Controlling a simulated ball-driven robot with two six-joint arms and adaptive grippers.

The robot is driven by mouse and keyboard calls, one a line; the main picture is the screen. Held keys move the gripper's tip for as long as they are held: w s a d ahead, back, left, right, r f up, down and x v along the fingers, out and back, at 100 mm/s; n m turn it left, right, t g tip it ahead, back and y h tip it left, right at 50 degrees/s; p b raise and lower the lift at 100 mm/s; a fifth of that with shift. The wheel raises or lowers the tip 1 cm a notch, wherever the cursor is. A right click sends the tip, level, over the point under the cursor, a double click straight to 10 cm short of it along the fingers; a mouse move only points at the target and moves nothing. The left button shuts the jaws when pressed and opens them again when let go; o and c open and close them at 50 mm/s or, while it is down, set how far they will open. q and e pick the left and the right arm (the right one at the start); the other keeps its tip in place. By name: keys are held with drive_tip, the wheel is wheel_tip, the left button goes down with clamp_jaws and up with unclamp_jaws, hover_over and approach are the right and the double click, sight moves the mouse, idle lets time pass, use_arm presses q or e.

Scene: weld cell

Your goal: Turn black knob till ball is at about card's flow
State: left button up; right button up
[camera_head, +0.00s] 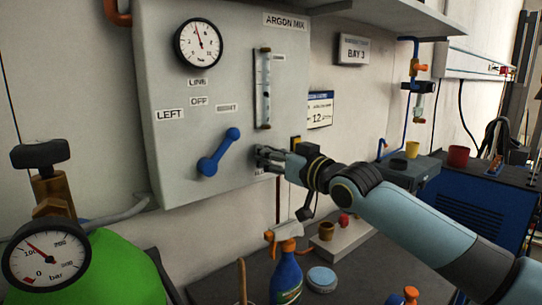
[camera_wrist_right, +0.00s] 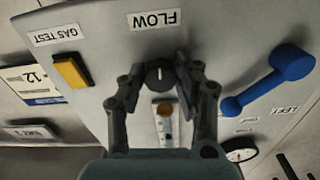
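In the head view my right gripper (camera_head: 268,158) reaches the panel's lower right and hides the knob. The flow tube (camera_head: 265,88) stands upright above it; I cannot make out the ball's height. The card (camera_head: 320,109) to its right reads 12; it also shows in the wrist view (camera_wrist_right: 35,84). My left gripper is out of view.
A blue lever (camera_head: 219,152) is left of the knob. A yellow gas test button (camera_wrist_right: 71,70) is beside it. A spray bottle (camera_head: 286,268), cups and a green cylinder (camera_head: 115,270) with a gauge stand below. A shelf overhangs at the top.

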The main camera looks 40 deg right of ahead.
clamp_jaws()
drive_tip(key=n+b, duration=0.2)
drive_tip(key=n, duration=0.1)
drive_tip(key=o, duration=0.6)
unclamp_jaws()
